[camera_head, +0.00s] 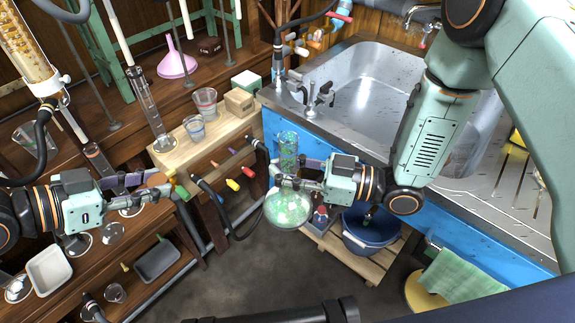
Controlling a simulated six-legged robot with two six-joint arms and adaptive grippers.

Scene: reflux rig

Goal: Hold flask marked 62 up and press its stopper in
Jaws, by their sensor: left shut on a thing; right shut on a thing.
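A round glass flask (288,207) with pale green contents hangs in the middle of the head view; no number on it is readable. A clear upright glass tube (288,145) with green contents rises above it, apparently its neck. My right gripper (284,180) is shut on the flask between bulb and tube, holding it above the floor. My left gripper (158,184) is at the left, well apart from the flask. It is shut on a small brown thing (157,178), perhaps the stopper; the fingers partly hide it. The flask's top shows no clear stopper.
A steel sink (365,85) on a blue cabinet stands behind the flask at the right. A blue bowl (371,230) sits on a low pallet beside it. A wooden bench (215,132) with glass cups is behind. Hoses and glassware crowd the left.

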